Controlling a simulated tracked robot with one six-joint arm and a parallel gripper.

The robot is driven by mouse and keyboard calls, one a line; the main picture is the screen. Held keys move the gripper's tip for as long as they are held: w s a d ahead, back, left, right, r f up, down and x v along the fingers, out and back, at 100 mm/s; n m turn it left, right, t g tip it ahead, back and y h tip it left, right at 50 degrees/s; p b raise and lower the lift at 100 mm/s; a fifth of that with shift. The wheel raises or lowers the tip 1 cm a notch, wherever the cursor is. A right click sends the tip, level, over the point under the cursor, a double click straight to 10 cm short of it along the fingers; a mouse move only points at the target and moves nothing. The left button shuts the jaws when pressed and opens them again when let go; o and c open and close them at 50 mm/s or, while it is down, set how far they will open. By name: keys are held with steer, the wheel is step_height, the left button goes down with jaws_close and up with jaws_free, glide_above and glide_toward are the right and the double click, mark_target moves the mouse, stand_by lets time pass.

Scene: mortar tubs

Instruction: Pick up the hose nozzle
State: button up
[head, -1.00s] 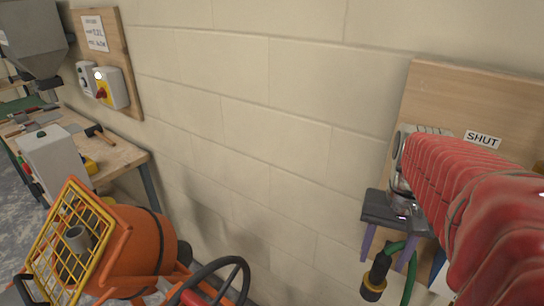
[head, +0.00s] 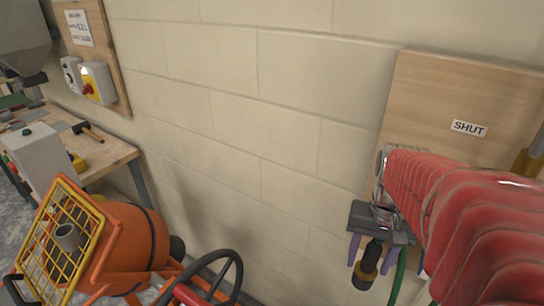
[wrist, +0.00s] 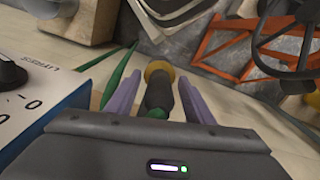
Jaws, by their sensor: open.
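The hose nozzle (head: 367,266) is black with a yellow band and end, and hangs beside the wall at the lower right of the head view. In the wrist view the nozzle (wrist: 158,92) lies between my two purple fingers, its yellow end pointing away from the palm. My gripper (head: 367,250) is open around it; in the wrist view my gripper (wrist: 158,82) shows a gap on each side of the nozzle. The green hose (head: 399,276) runs down just right of the fingers; it also shows in the wrist view (wrist: 118,75).
A wooden board (head: 440,100) with a "SHUT" label is on the wall behind my arm. An orange mixer (head: 130,240) with a yellow grille and black wheel stands lower left. A workbench (head: 105,155) is behind it. A white labelled panel (wrist: 40,115) is close left in the wrist view.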

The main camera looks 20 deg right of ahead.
mark_target(376, 241)
steer(key=shift+c, duration=0.5)
steer(key=c, duration=0.8)
steer(key=shift+r, duration=0.15)
step_height(376, 241, up, 6)
steer(key=shift+r, duration=0.2)
steer(key=shift+a+r, duration=0.1)
steer(key=shift+r, duration=0.15)
steer(key=s+a, duration=0.3)
steer(key=a, duration=0.1)
steer(key=s+a, duration=0.4)
steer(key=a, duration=0.1)
steer(key=s+a, duration=0.4)
steer(key=a, duration=0.1)
